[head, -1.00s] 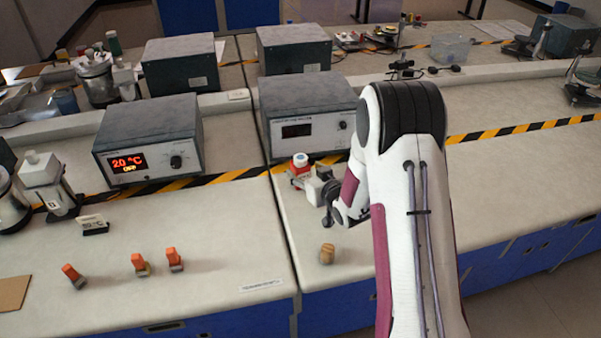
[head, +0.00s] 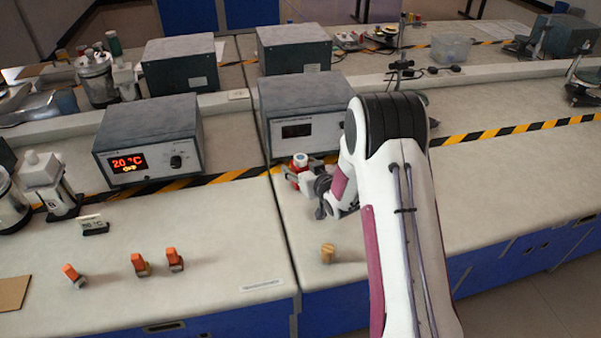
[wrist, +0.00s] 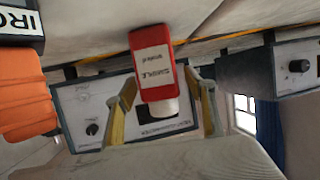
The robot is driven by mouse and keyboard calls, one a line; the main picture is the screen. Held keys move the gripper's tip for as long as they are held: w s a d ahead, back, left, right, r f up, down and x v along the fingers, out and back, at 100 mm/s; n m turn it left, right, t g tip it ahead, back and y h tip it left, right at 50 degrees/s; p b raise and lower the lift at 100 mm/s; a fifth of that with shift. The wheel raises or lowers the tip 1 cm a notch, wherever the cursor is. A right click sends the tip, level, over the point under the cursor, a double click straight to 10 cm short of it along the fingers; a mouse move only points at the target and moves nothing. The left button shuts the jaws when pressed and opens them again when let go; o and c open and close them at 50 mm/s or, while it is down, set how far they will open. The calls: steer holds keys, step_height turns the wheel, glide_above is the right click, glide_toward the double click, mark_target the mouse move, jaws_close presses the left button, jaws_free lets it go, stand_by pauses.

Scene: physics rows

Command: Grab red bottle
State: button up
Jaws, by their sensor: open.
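The red bottle (head: 301,161) has a white cap and stands on the near bench, in front of the right grey instrument box. In the wrist view the bottle (wrist: 150,52) appears cap-down, with a white label on its red body. My gripper (head: 312,178) is at the bottle's right side in the head view and partly covers it. In the wrist view my gripper (wrist: 162,98) is open, with one yellowish finger on each side of the bottle's cap end. Whether either finger touches it I cannot tell.
A grey instrument box (head: 306,112) stands close behind the bottle. A small wooden object (head: 327,254) sits near the front edge. Several orange-topped items (head: 139,264) stand on the left bench. In the wrist view an orange object (wrist: 24,95) is at the left. The right bench is largely clear.

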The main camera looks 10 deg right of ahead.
steer(key=c, duration=1.3)
steer(key=shift+r, duration=0.2)
steer(key=shift+r, duration=4.85)
